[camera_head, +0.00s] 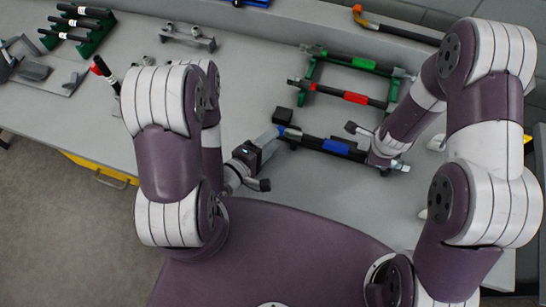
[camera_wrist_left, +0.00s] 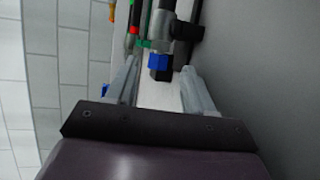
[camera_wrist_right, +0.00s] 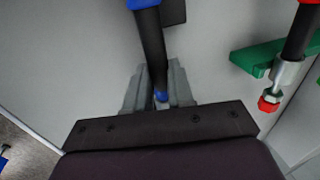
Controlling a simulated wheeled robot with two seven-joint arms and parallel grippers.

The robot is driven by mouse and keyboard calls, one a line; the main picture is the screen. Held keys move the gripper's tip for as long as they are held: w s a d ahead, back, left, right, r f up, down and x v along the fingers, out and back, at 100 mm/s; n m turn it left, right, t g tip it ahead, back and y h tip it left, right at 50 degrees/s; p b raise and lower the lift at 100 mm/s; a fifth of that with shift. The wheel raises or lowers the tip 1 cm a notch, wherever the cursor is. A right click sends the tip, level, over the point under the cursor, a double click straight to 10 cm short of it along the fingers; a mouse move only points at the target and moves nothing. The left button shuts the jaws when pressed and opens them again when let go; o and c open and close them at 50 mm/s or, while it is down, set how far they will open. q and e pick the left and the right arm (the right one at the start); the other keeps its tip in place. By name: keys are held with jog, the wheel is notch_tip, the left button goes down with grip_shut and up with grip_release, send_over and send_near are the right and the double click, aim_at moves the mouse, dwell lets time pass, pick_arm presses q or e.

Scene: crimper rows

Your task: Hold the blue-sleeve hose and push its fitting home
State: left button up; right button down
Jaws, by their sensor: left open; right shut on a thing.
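The blue-sleeve hose (camera_head: 338,147) lies across the bench, black with a blue sleeve around its middle. Its left end has a metal fitting with a blue nut (camera_wrist_left: 158,62) and a dark tip. My left gripper (camera_head: 269,137) is open at that end; in the left wrist view its fingers (camera_wrist_left: 162,84) stand either side of the tip, apart from it. My right gripper (camera_wrist_right: 157,86) is shut on the black hose (camera_wrist_right: 152,45), to the right of the blue sleeve. A small blue part (camera_wrist_right: 161,96) shows between its fingers. In the head view my right arm partly hides this grip.
A red-sleeve hose (camera_head: 355,97) and a green-sleeve hose (camera_head: 362,64) lie on a green rack (camera_head: 308,69) behind. A black block (camera_head: 283,115) stands close to the blue-nut end. More hoses rest on a green stand (camera_head: 96,39) at the back left.

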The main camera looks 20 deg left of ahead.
pick_arm(q)
jog(key=v, duration=0.3)
jog(key=f+v, duration=0.1)
jog(key=v, duration=0.2)
jog(key=f+v, duration=0.1)
jog(key=v, duration=0.2)
jog(key=shift+s+a, duration=0.25)
jog(key=shift+a, duration=0.05)
jog(key=shift+s+a, duration=0.15)
jog(key=shift+s, duration=0.65)
pick_arm(e)
jog(key=c, duration=0.9)
grip_release()
